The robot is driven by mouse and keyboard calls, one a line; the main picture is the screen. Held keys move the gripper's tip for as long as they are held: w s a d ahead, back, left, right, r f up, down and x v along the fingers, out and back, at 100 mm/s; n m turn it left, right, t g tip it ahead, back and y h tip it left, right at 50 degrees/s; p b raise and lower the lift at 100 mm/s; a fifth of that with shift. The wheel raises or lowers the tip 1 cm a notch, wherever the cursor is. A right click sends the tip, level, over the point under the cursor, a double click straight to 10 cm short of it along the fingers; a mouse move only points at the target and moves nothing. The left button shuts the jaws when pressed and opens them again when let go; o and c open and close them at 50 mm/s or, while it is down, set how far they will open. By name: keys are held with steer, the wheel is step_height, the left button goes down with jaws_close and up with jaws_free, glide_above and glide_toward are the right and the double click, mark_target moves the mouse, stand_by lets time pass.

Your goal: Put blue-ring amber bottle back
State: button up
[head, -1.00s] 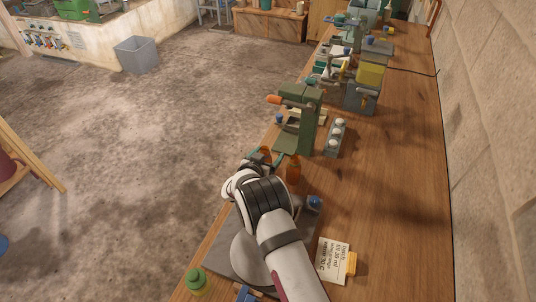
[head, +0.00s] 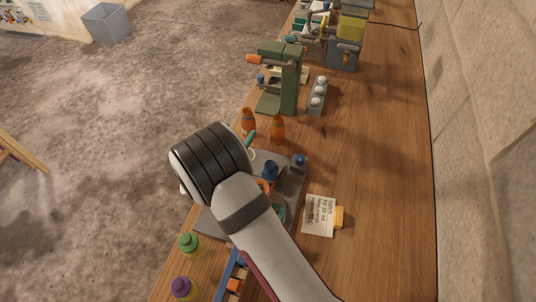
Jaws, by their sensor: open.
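Two small amber bottles stand upright on the bench, just past my wrist. The left amber bottle (head: 248,121) is close to the bench's left edge and seems to have a bluish band around it. The right amber bottle (head: 278,129) shows no clear ring colour. My gripper (head: 247,141) is mostly hidden behind my wrist; one teal fingertip shows just below the left bottle, seemingly apart from it. The gripper is open, and I see nothing held in it.
A green press (head: 290,85) and a grey holder with white knobs (head: 319,95) stand beyond the bottles. A grey plate (head: 211,222) lies under my arm. A note card (head: 319,215) lies right, and green-capped (head: 189,245) and purple-capped (head: 182,288) bottles stand near. The right bench is clear.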

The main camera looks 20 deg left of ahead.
steer(key=s+d+r+m+g+h, duration=0.15)
steer(key=d+r+g+h, duration=0.35)
steer(key=d, duration=0.8)
steer(key=s+d+r+m+g+h, duration=0.1)
steer(key=d+r+m+h, duration=0.2)
steer(key=d+r, duration=0.7)
steer(key=s+d+m+g+y, duration=0.25)
steer(key=s+d+g, duration=0.55)
steer(key=s+d, duration=0.8)
steer(key=s+a+n+y, duration=0.1)
steer(key=s+a+y, duration=0.6)
steer(key=s, duration=0.5)
steer(key=shift+s+a+f, duration=0.2)
steer(key=shift+s+a, duration=0.05)
steer(key=shift+a, duration=0.8)
